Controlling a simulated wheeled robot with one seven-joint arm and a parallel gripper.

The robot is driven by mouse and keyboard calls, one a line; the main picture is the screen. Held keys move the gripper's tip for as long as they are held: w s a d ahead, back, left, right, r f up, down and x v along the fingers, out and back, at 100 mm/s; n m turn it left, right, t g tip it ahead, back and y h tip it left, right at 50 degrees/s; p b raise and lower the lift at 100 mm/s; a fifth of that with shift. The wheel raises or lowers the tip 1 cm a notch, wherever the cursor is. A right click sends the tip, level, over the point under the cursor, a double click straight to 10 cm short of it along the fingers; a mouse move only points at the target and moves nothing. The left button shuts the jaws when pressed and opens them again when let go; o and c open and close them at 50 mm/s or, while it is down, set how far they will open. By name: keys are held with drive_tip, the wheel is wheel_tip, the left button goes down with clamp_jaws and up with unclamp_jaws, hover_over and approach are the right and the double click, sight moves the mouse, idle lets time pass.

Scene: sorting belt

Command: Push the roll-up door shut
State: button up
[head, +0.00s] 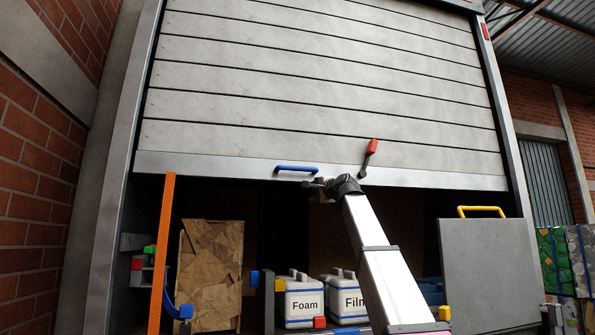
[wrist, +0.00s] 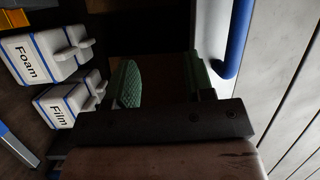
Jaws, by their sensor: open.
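The grey slatted roll-up door (head: 320,95) hangs partly lowered in its frame, with a dark opening below its bottom bar. A blue handle (head: 297,169) is fixed on the bottom bar, left of centre. A red-tipped lever (head: 371,150) stands near the bar to the right. My gripper (head: 318,187) is just below the bar, right of and below the blue handle. In the wrist view my gripper (wrist: 163,75) is open, with green pads and nothing between them. The blue handle (wrist: 236,40) passes beside the right finger; I cannot tell whether they touch.
Below the door stand a Foam container (head: 303,303), a Film container (head: 347,298) and a brown patchwork panel (head: 211,275). An orange post (head: 161,255) rises at the left. A grey panel (head: 487,275) with a yellow handle stands at the right.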

drive_tip(key=y, duration=0.1)
approach(298, 169)
drive_tip(key=shift+t, duration=0.3)
drive_tip(key=x, duration=1.1)
drive_tip(key=shift+a+f, duration=0.1)
clamp_jaws()
